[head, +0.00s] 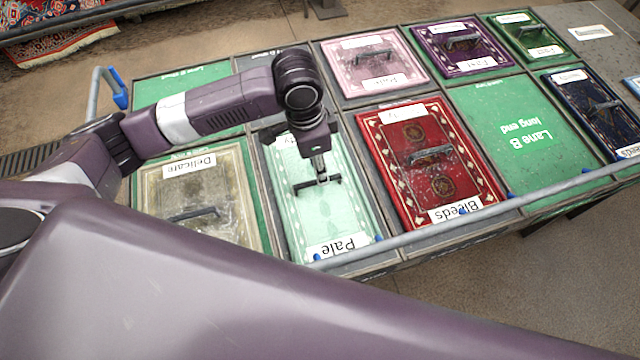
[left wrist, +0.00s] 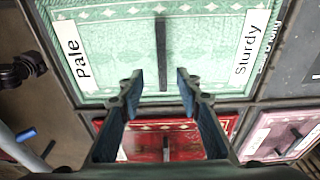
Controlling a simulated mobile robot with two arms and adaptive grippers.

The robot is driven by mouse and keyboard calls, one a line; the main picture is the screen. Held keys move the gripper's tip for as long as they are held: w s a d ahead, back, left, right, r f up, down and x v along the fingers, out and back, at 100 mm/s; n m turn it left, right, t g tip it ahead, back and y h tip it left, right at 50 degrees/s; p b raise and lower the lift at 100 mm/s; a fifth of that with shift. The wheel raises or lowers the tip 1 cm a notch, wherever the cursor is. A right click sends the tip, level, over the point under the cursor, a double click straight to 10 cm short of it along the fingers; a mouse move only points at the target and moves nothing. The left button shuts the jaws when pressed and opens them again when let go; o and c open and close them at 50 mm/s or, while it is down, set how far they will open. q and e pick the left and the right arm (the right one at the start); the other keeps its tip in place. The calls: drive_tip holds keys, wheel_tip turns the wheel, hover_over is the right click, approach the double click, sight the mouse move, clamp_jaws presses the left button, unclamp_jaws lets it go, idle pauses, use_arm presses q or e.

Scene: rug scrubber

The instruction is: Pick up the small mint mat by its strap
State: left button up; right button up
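The small mint mat (head: 345,207) lies flat in the front row, with a "Pale" label at its near end and another label at its far end. Its dark strap (head: 330,182) runs across the middle. My left gripper (head: 319,168) hangs over the strap in the head view. In the left wrist view my left gripper (left wrist: 160,83) is open, with the mint mat (left wrist: 200,65) beyond it. The strap (left wrist: 161,50) appears ahead, lined up with the gap between the fingers; I see no grip on it. My right gripper is not in view.
A red "Bleeds" mat (head: 390,130) lies right of the mint one, and a beige "Delicate" mat (head: 235,180) lies left. A pink mat (head: 350,77) and a purple mat (head: 435,32) lie behind. A grey rail (head: 440,232) runs along the near edge. The green "Lane B" panel (head: 500,160) is bare.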

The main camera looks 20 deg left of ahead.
use_arm(q)
drive_tip(key=shift+f, duration=0.95)
wheel_tip(320, 180, down, 4)
drive_tip(key=shift+a+f+p, duration=0.15)
drive_tip(key=shift+f+p, duration=0.1)
drive_tip(key=shift+p, duration=0.5)
drive_tip(key=shift+w+f, duration=0.1)
drive_tip(key=shift+f, duration=0.15)
drive_tip(key=shift+c, duration=0.7)
clamp_jaws()
